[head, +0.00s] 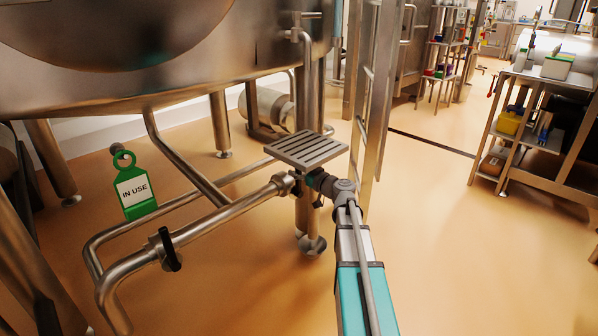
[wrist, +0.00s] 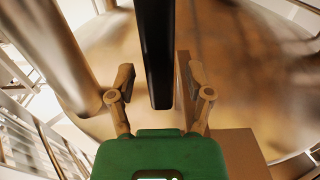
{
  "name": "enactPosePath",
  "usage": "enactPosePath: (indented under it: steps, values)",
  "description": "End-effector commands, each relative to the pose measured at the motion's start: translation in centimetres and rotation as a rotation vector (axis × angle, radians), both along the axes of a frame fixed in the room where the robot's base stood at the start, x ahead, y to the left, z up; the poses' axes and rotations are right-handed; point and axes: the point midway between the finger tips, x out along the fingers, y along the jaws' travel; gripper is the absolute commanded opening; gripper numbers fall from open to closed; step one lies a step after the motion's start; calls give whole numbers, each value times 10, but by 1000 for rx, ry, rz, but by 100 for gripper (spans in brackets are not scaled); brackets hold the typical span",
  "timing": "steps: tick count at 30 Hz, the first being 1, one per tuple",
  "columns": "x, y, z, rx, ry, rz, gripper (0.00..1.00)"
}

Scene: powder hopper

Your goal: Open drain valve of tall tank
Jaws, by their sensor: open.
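My gripper (wrist: 160,75) is open in the wrist view, one finger on each side of a black bar-like handle (wrist: 158,50). The bar runs down from the top edge between the fingers, with a gap visible on both sides. In the head view my arm reaches forward and my gripper (head: 317,183) is small beside a pipe end and a tank leg; its fingers cannot be made out there. A large steel tank (head: 170,75) fills the upper left. Another black handle (head: 168,250) sits on the pipe at lower left, apart from my gripper.
A grey slatted plate (head: 307,150) lies just above my gripper. Steel pipes (head: 215,222) run low to the left, and a green IN USE tag (head: 136,190) shows there. A ladder-like frame (head: 372,95) stands just behind. Floor (head: 470,260) is clear at right, before a shelf cart (head: 545,125).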

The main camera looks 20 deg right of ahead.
Motion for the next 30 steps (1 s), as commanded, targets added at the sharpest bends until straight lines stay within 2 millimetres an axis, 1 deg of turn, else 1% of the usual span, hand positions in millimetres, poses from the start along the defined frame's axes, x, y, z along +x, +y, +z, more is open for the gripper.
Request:
enactPosePath:
  steps: [8,11,12,14,18,19,30]
  values:
    - [1,1,0,0,0,0,66]
    - [1,1,0,0,0,0,49]
    - [1,1,0,0,0,0,42]
    - [1,1,0,0,0,0,30]
    - [1,1,0,0,0,1,4]
    - [1,1,0,0,0,0,0]
    - [1,3,0,-4,-1,3,0]
